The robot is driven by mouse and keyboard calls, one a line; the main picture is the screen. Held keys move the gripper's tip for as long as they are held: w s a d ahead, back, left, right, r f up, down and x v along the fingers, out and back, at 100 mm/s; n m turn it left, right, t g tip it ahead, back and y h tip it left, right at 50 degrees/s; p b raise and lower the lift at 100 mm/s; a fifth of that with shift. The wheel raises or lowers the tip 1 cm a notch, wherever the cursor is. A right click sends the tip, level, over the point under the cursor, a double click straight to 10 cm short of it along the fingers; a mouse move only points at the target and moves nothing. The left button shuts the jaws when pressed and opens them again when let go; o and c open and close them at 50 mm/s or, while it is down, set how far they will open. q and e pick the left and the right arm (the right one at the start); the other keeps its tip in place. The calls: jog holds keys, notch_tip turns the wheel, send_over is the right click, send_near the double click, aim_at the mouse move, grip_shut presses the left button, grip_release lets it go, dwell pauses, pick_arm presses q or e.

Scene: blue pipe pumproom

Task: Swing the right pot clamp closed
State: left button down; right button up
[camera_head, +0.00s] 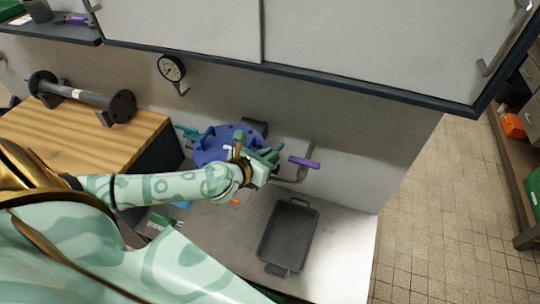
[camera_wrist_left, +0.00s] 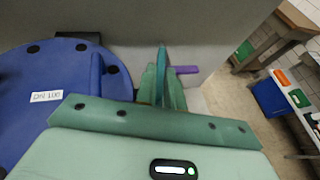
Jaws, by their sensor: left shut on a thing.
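The blue pot (camera_head: 215,148) stands against the back wall, its round lid studded with dark knobs. Its lid fills the left of the left wrist view (camera_wrist_left: 40,110) and bears a white label. A teal clamp (camera_head: 187,131) shows at the pot's left side. My left gripper (camera_head: 272,155) is at the pot's right side. In the left wrist view its green fingers (camera_wrist_left: 162,90) are shut on an upright teal bar, the right pot clamp (camera_wrist_left: 162,57). The clamp's lower part is hidden by the fingers. My right gripper is not in view.
A purple-handled valve (camera_head: 303,162) on a grey pipe is just right of my left gripper. A dark tray (camera_head: 262,245) lies on the counter in front. A wooden block (camera_head: 90,135) with a flanged pipe (camera_head: 85,97) is at left. A gauge (camera_head: 171,68) is on the wall.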

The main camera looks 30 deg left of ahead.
pick_arm(q)
jog(key=m+h, duration=0.1)
jog(key=a+m+h, duration=0.1)
jog(key=m+h, duration=0.1)
jog(key=shift+g, duration=0.3)
jog(key=m+g+h, duration=0.1)
jog(key=m+h+b, duration=0.1)
jog(key=h, duration=0.1)
jog(key=m+g+h+b, duration=0.1)
jog(key=m, duration=0.1)
jog(key=shift+w+a+f+g+h, duration=0.1)
jog(key=shift+w+a+g+h, duration=0.2)
jog(key=shift+w+a, duration=0.05)
jog(key=shift+m+g+h+b, duration=0.4)
jog(key=shift+m+b, duration=0.15)
jog(key=shift+m, duration=0.05)
jog(key=c, duration=1.5)
grip_release()
jog(key=shift+a, duration=0.1)
